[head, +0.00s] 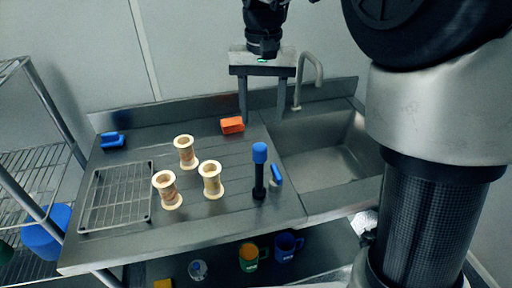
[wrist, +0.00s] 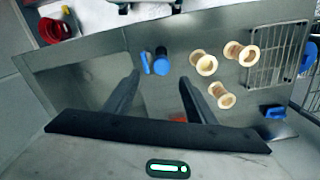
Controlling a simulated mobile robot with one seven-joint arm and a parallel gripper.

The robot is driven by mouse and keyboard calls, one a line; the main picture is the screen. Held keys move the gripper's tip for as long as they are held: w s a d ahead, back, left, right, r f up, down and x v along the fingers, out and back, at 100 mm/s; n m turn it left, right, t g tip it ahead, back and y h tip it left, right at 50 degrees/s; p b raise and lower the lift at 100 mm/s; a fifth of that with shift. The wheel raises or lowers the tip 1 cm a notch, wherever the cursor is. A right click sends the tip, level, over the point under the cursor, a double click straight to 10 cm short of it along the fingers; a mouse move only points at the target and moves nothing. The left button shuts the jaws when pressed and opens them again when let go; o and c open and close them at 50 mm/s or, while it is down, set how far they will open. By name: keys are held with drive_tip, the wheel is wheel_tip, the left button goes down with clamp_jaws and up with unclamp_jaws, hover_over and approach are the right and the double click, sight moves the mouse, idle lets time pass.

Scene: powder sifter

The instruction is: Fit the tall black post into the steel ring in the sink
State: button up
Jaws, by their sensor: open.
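The tall black post (head: 259,185) with a blue cap stands upright on the counter just left of the sink. In the wrist view, the blue-capped post (wrist: 161,60) shows beyond the fingertips, seen from above. My gripper (head: 262,117) is open and empty, held above the back of the counter; its two fingers also show in the wrist view (wrist: 160,77). The sink (head: 325,150) is a steel basin at the right. I cannot make out a steel ring in it; my arm covers part of the right side in the head view.
A small blue item (head: 277,174) lies close beside the post's right side. Three cream spools (head: 211,181) stand to its left, with a wire rack (head: 117,196) farther left. An orange sponge (head: 232,125) lies at the back. A faucet (head: 306,72) rises behind the sink.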

sight(261, 147)
wheel_tip(261, 147, down, 10)
drive_tip(key=shift+b, duration=0.4)
drive_tip(key=shift+w+a+f, duration=0.1)
drive_tip(key=shift+w+f, duration=0.05)
drive_tip(key=shift+f, duration=1.15)
drive_tip(key=shift+w+a+f, duration=0.1)
drive_tip(key=shift+f, duration=1.2)
clamp_jaws()
